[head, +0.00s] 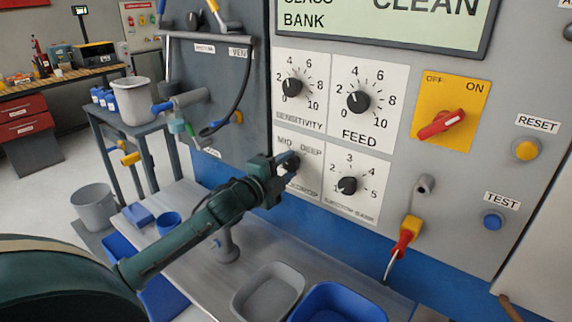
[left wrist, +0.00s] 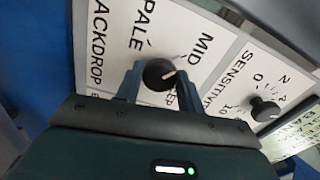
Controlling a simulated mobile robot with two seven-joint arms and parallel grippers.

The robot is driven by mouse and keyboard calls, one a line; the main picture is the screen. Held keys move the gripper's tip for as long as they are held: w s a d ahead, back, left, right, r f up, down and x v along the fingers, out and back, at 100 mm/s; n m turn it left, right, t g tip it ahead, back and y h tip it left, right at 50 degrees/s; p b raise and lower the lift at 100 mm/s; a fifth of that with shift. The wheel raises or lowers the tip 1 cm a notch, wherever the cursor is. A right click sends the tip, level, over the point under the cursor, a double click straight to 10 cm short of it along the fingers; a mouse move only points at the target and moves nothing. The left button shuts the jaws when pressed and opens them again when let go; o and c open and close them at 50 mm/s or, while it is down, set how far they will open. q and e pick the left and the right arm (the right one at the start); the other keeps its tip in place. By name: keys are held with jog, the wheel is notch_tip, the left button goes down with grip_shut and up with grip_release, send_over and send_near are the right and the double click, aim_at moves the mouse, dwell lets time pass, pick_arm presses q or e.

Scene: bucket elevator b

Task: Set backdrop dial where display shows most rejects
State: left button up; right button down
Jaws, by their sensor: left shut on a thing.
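The backdrop dial (head: 292,163) is a small black knob on a white plate with MID and DEEP lettering, left of the ejection dial (head: 348,185). My left gripper (head: 287,161) is shut around it and hides part of the plate. In the left wrist view, the dial (left wrist: 159,75) sits between the two blue fingers of my left gripper (left wrist: 158,82). Its white mark points right in that view, between MID and the partly hidden DEEP; PALE is at upper left. The display (head: 400,22) is cut off by the top edge; BANK and CLEAN show, no reject count. My right gripper is out of view.
The sensitivity dial (head: 292,87) and feed dial (head: 358,101) are above. A red switch (head: 440,124), yellow RESET button (head: 526,150) and blue TEST button (head: 492,221) are to the right. A grey bin (head: 268,296) and blue bin (head: 338,303) stand below.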

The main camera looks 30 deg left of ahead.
pick_arm(q)
jog(key=shift+m, duration=0.7)
jog(key=o, duration=1)
jog(key=shift+s, duration=0.15)
